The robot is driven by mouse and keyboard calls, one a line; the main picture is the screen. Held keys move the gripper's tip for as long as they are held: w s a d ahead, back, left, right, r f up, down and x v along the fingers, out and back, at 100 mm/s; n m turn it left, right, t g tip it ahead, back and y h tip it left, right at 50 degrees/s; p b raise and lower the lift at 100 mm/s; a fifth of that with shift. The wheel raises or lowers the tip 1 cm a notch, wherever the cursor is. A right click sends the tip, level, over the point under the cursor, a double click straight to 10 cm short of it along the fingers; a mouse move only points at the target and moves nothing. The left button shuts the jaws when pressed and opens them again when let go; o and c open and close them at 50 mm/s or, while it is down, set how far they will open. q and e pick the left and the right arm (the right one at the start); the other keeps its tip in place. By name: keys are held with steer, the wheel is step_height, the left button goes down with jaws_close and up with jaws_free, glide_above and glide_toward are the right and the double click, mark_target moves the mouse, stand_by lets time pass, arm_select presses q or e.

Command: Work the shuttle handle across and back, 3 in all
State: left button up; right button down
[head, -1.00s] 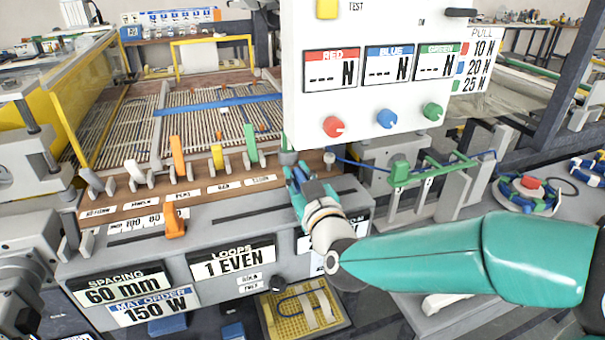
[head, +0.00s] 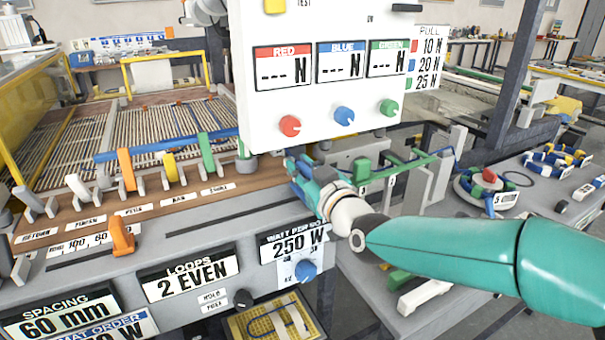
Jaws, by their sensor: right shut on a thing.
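My right gripper (head: 303,176) is at the right end of the grey console (head: 205,225), above the "WATT" panel. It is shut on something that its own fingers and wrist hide. The shuttle handle is most likely this held part, but its shape does not show. A long slot runs along the console top to the gripper's left. The loops display (head: 188,274) reads "2 EVEN". My left gripper is not in view.
A white box (head: 335,100) with red, blue and green knobs hangs close behind my right gripper. Upright levers, including an orange one (head: 127,170) and a green one (head: 206,152), stand to the left. A blue bar (head: 160,147) crosses the slatted bed.

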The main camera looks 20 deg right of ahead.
steer(key=shift+d+r, duration=0.15)
steer(key=shift+d, duration=0.2)
steer(key=c, duration=1.1)
jaws_free()
steer(key=shift+d, duration=0.15)
steer(key=shift+s, duration=0.15)
steer(key=s+d, duration=0.2)
steer(key=s, duration=0.9)
steer(key=shift+s, duration=0.25)
